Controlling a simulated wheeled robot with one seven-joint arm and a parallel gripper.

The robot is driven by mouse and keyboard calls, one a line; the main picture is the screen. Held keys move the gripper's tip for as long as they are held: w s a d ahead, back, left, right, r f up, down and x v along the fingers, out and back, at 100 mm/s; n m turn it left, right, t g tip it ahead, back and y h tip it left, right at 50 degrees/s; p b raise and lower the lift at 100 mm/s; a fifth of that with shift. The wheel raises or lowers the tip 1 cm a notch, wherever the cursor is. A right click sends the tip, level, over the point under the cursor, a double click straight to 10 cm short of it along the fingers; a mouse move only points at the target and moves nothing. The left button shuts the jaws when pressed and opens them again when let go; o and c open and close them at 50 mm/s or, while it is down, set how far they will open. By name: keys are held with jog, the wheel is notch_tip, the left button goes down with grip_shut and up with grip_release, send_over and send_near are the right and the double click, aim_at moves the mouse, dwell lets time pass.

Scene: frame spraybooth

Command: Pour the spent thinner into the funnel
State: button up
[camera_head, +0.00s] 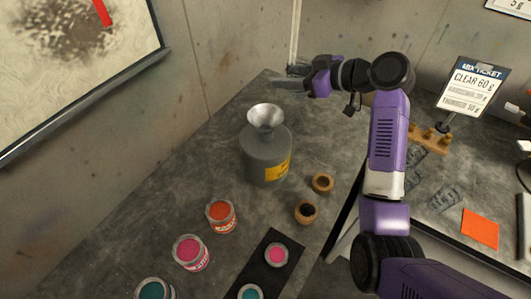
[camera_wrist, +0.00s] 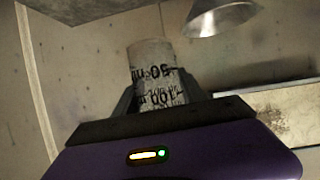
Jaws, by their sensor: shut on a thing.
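A pale cup with dark measuring marks (camera_wrist: 156,72) sits between the fingers of my gripper (camera_wrist: 160,100) in the wrist view. The gripper is shut on it. The cup's contents cannot be seen. In the head view my gripper (camera_head: 297,82) is above and a little right of a metal funnel (camera_head: 267,117), apart from it. There the cup is too small and covered to make out clearly. The funnel stands upright in the top of a grey can (camera_head: 262,152) with a yellow label, on the dark bench.
Open paint tins, one orange (camera_head: 221,216) and one pink (camera_head: 191,252), stand at the near left of the bench. Two small brown round pieces (camera_head: 322,183) lie right of the can. A metal cone (camera_wrist: 220,17) shows at the wrist view's top; I cannot tell what it is.

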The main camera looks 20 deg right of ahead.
aim_at(291, 63)
jog(key=shift+r, duration=2)
